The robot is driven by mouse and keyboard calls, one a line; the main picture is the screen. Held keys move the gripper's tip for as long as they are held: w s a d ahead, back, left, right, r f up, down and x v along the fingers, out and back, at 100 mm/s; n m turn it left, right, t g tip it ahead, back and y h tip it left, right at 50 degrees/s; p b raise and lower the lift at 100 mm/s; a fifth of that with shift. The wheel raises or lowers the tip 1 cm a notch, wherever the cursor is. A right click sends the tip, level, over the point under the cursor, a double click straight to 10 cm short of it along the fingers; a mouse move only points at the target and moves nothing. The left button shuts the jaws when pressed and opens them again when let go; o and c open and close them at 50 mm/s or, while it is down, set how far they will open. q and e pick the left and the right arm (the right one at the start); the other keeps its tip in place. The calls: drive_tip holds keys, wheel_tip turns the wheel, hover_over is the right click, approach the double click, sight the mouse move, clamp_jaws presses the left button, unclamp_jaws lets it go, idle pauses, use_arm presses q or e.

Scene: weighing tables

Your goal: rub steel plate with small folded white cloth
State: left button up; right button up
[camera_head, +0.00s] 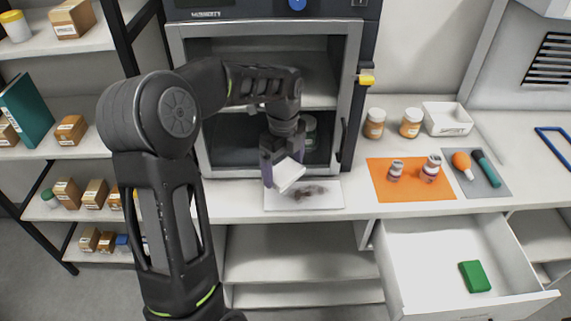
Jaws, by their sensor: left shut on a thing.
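My left gripper (279,168) reaches in from the left, in front of the open cabinet, and is shut on the small folded white cloth (290,176). The cloth is tilted, over the left half of the steel plate (333,203). I cannot tell whether it touches the plate. The plate is a pale flat rectangle on the counter, with a dark smudge (312,190) on its middle, just right of the cloth. My right gripper is not in view.
The cabinet (185,110) stands open behind the plate, with a jar (310,132) inside. An orange mat (385,205) with jars lies right of the plate. A grey mat (497,190) lies beyond it. An open drawer (420,300) holding a green block (474,277) juts out below.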

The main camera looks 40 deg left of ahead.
sight(310, 195)
use_arm(q)
drive_tip(key=shift+w+f, duration=0.1)
drive_tip(key=shift+f, duration=0.3)
drive_tip(key=shift+f+b, duration=2.35)
drive_tip(key=shift+f, duration=0.35)
drive_tip(key=shift+f+b, duration=0.6)
drive_tip(key=shift+f, duration=0.35)
drive_tip(key=shift+d, duration=0.1)
drive_tip(key=shift+w+d+r+p, duration=0.15)
drive_tip(key=shift+w+d+p, duration=0.2)
drive_tip(key=shift+w+d, duration=0.7)
drive_tip(key=shift+d, duration=0.3)
drive_tip(key=shift+w+d+f, duration=0.1)
drive_tip(key=shift+w+d, duration=0.45)
drive_tip(key=shift+d, duration=0.15)
drive_tip(key=shift+w+d+f, duration=0.1)
drive_tip(key=shift+w+d, duration=0.4)
drive_tip(key=shift+d, duration=0.2)
